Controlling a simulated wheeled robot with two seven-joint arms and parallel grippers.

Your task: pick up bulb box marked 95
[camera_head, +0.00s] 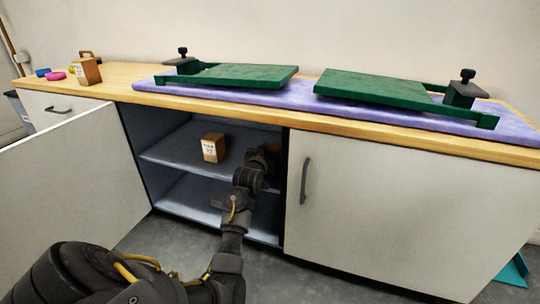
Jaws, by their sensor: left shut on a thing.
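A small brown box with a white label (213,147) stands on the upper shelf of the open cabinet. Another brown box with a white label (87,71) stands on the counter at the left. The labels are too small to read surely, so I cannot tell which box is marked 95. My left arm reaches into the cabinet, and my left gripper (264,157) is at the right side of the opening, right of the shelf box and apart from it. My right gripper is out of view.
The cabinet's left door (75,180) stands wide open; the right door (400,200) is shut. On the counter, a purple mat (300,97) bears two green boards (245,76) with black knobs. Small colored items (55,76) lie at the far left.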

